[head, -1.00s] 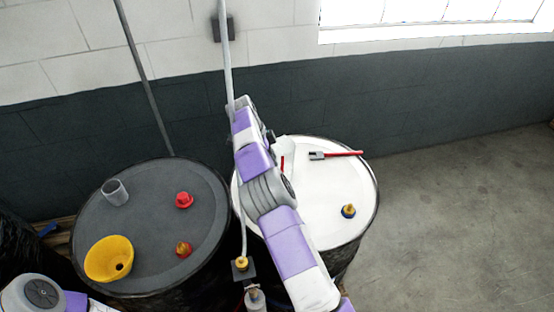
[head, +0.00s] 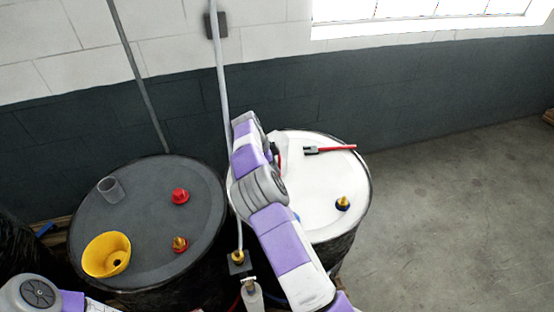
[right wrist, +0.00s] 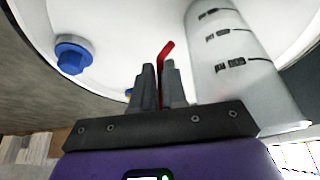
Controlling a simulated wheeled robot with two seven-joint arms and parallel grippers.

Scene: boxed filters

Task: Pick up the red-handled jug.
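The red-handled jug (right wrist: 238,65) is a clear, whitish measuring vessel with dark marks on its side. In the right wrist view it fills the right side, with its red handle (right wrist: 167,50) running down between my fingers. In the head view only a pale sliver of the jug (head: 283,146) shows on the white drum's left side, behind my right arm. My right gripper (right wrist: 161,82) has its fingers close together around the handle. The finger contact is partly hidden. My left gripper is out of view; only part of my left arm shows at the bottom left.
A blue bung (right wrist: 72,55) shows in the wrist view. The dark drum (head: 140,210) holds a yellow funnel (head: 106,255), grey cup (head: 110,189) and red caps. A pipe (head: 221,80) stands between.

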